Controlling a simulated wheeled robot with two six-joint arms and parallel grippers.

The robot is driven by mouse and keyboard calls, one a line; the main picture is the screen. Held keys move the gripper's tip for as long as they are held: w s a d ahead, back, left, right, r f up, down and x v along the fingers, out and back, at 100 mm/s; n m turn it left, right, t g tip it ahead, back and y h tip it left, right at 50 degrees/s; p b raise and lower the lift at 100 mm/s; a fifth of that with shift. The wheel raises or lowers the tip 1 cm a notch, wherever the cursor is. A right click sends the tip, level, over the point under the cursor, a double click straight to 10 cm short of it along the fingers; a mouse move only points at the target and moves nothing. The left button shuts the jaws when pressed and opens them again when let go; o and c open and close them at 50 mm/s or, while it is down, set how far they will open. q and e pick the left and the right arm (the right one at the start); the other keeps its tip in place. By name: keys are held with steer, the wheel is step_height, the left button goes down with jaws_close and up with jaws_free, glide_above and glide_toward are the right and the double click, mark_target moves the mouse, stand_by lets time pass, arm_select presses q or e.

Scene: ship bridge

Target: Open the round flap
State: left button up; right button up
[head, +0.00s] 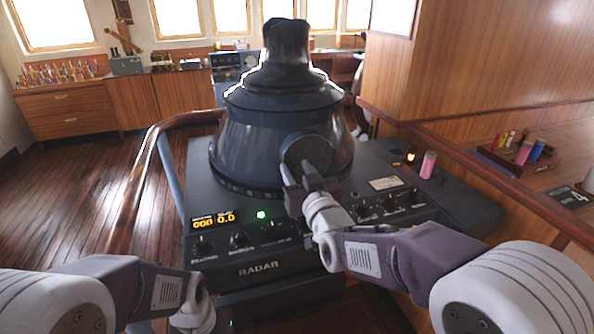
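The round flap (309,151) is a dark grey disc on the front of the blue-grey radar hood (240,150). It lies against the hood and looks closed. My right gripper (300,178) is in front of the flap's lower edge, with its two dark fingers apart and a gap between them. I see nothing held in it. The fingers overlap the flap's lower part, and I cannot tell if they touch it. My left arm reaches in at the bottom left; its wrist shows at the bottom edge, and its fingers are out of the picture.
The radar console (262,272) under the hood has knobs, an orange display (214,220) and a green light. A wooden handrail (150,150) curves around its left side. At right are a pink cylinder (428,164) and a tray with pens (505,158). Open floor lies at left.

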jaws_close()
stand_by(1.3)
